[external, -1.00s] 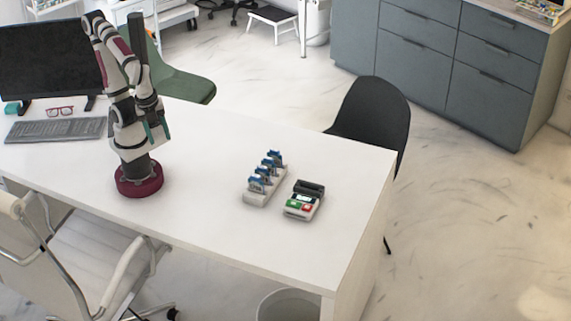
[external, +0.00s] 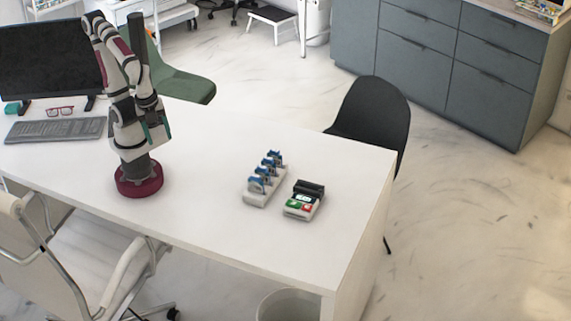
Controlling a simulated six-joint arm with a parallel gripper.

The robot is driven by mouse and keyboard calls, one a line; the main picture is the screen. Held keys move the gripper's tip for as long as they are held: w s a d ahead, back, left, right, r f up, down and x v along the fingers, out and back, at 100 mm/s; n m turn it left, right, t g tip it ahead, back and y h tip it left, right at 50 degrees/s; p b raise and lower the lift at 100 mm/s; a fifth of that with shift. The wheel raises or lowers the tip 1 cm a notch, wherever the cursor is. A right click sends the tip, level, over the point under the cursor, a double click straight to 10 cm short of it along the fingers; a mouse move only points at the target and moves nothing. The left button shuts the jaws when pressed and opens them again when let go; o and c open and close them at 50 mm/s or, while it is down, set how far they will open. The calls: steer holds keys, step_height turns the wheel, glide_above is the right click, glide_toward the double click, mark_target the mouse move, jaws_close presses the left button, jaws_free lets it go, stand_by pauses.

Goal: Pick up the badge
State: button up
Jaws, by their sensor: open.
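I cannot make out which item is the badge. Several small blue items (external: 267,172) stand upright in a row in a white holder (external: 254,200) on the desk, too small to see in detail. A badge among them cannot be told for sure. My gripper (external: 157,133), with teal fingers, is folded in close to my arm above my base at the left. It is open and far from the holder, with nothing seen between its fingers.
A card terminal (external: 302,202) stands just right of the holder. A keyboard (external: 56,130), red glasses (external: 60,110) and a monitor (external: 50,60) are at the left. The white desk (external: 215,170) is clear between my base and the holder.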

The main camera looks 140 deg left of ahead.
steer(key=o, duration=0.5)
steer(key=shift+w+r, duration=0.1)
steer(key=m+h, duration=0.2)
steer(key=m, duration=0.6)
glide_above(255, 176)
step_height(255, 176, down, 2)
steer(key=f, duration=0.1)
step_height(255, 176, down, 14)
steer(key=shift+a+f, duration=0.1)
steer(key=shift+f, duration=0.1)
